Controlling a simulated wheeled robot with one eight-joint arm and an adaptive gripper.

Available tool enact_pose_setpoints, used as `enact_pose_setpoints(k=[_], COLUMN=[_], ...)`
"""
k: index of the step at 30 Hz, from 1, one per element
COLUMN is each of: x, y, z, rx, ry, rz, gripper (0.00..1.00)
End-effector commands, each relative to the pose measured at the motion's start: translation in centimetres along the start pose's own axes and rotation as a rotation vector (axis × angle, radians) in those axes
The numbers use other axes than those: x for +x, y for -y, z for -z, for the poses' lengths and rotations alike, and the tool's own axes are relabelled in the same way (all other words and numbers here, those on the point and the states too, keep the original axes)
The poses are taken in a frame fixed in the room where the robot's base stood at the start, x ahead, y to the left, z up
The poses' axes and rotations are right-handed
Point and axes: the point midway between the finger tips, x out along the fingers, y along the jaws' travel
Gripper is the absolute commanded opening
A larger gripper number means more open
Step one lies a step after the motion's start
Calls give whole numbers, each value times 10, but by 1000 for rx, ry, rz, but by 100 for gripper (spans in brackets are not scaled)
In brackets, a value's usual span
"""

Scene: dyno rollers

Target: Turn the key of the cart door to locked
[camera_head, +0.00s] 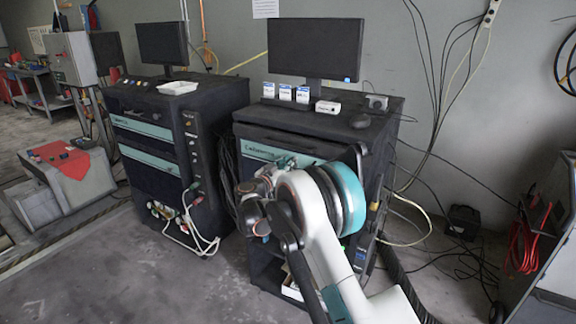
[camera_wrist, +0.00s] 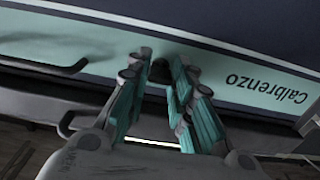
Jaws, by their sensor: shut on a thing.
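The cart (camera_head: 285,130) is the dark cabinet on the right, with a monitor on top. The cart door (camera_wrist: 235,80) fills the wrist view, with a teal band lettered "Calbrenzo" that appears upside down. My gripper (camera_wrist: 162,75) is at the teal band, its teal-padded fingers closed around a small dark piece, the key (camera_wrist: 160,71). The fingers hide most of the key, and I cannot tell its turn angle. In the head view my gripper (camera_head: 268,182) is close to the cart front, and my arm covers much of the door.
A second dark cabinet (camera_head: 165,135) stands to the left with cables on its front. Small boxes (camera_head: 285,92) and a dark monitor (camera_head: 313,48) are on the cart top. A dark handle (camera_wrist: 45,65) sticks out beside the gripper. Cables lie on the floor to the right.

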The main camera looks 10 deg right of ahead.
Motion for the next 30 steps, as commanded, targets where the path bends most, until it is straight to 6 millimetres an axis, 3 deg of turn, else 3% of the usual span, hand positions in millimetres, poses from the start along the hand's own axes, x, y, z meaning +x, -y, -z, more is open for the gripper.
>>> enact_pose_setpoints(k=[11,30], x=[0,0], y=[0,0], z=[0,0], rx=[-118,-696], ry=[0,0], rz=[0,1], gripper=[0,0])
